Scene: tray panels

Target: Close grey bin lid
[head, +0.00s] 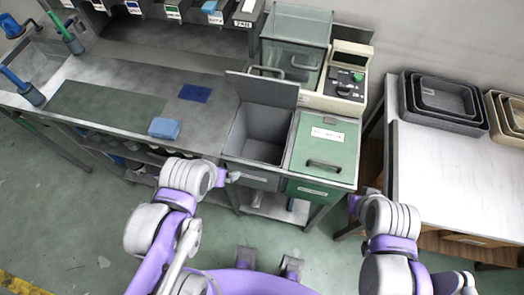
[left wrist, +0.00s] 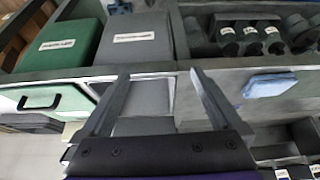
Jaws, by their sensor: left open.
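The grey bin (head: 240,136) stands open in the counter, its inside empty. Its grey lid (head: 262,89) stands raised at the back edge, with a bar handle at its top. My left gripper (head: 229,177) is in front of the grey bin, near its front left side. In the left wrist view the left gripper (left wrist: 159,74) is open, with nothing between its fingers. The labelled front of the grey bin (left wrist: 135,38) shows beyond the fingers. My right gripper (head: 354,204) is partly visible at the right, beside the counter; its fingers are not clear.
A green bin (head: 322,150) with its lid shut stands right of the grey bin. A glass-walled box (head: 296,40) and a control panel device (head: 345,85) stand behind. A blue cloth (head: 164,128) lies left on the counter. Grey trays (head: 440,100) sit on a right-hand table.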

